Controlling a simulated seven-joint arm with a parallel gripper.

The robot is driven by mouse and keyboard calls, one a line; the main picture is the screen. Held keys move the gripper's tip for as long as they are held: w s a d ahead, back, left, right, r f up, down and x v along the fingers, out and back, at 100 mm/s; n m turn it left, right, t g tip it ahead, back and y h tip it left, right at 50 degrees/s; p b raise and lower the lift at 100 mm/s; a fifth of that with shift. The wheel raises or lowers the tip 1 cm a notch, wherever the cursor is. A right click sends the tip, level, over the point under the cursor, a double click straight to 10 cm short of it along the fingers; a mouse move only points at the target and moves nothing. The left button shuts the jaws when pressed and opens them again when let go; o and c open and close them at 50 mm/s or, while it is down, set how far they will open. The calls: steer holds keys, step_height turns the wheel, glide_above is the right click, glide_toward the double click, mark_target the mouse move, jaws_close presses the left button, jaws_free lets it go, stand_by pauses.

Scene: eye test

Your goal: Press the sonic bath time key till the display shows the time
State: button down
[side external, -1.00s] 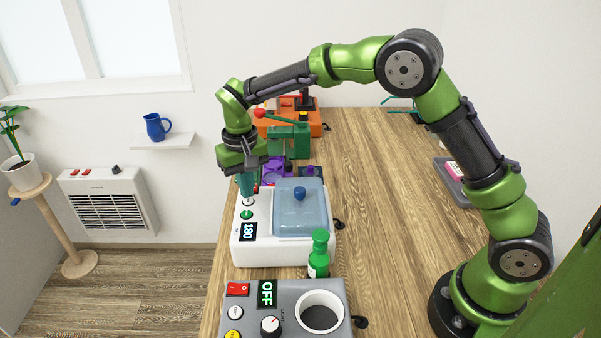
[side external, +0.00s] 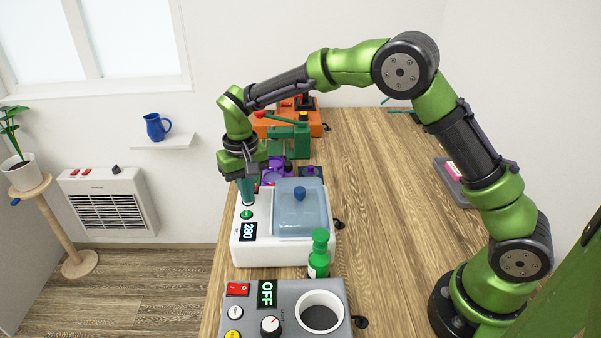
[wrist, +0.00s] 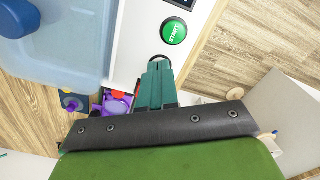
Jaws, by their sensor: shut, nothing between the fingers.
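The sonic bath (side external: 278,258) is a white box with a blue see-through lid (side external: 300,215) and a blue knob on it. Its display (side external: 249,231) reads what looks like 280. The green START key (side external: 246,214) sits between the display and my gripper; it also shows in the wrist view (wrist: 174,31). My gripper (side external: 248,203) is shut, with its teal fingers pointing down at the key beyond START. In the wrist view the fingertips (wrist: 158,64) cover most of that key, leaving a dark rim. The tips appear to be on it; its label is hidden.
A green bottle (side external: 319,255) stands by the bath's near right corner. A grey device (side external: 290,292) with an OFF display is in front. Purple, green and orange devices (side external: 315,127) stand behind. The table's right side (side external: 380,220) is mostly clear.

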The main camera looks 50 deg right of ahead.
step_height(320, 180, up, 8)
stand_by(0.9)
steer(key=s+d+r+t, duration=0.2)
steer(key=s+d, duration=0.1)
steer(key=s, duration=0.5)
steer(key=s+d+r+t+y, duration=0.1)
steer(key=s+d+r+t, duration=0.1)
steer(key=s, duration=0.7)
steer(key=s+d+r+m+t+y, duration=0.1)
steer(key=s+d+r+t, duration=0.2)
steer(key=s, duration=0.5)
steer(key=shift+s+d+r, duration=0.15)
steer(key=shift+d+r, duration=0.1)
steer(key=shift+d, duration=0.2)
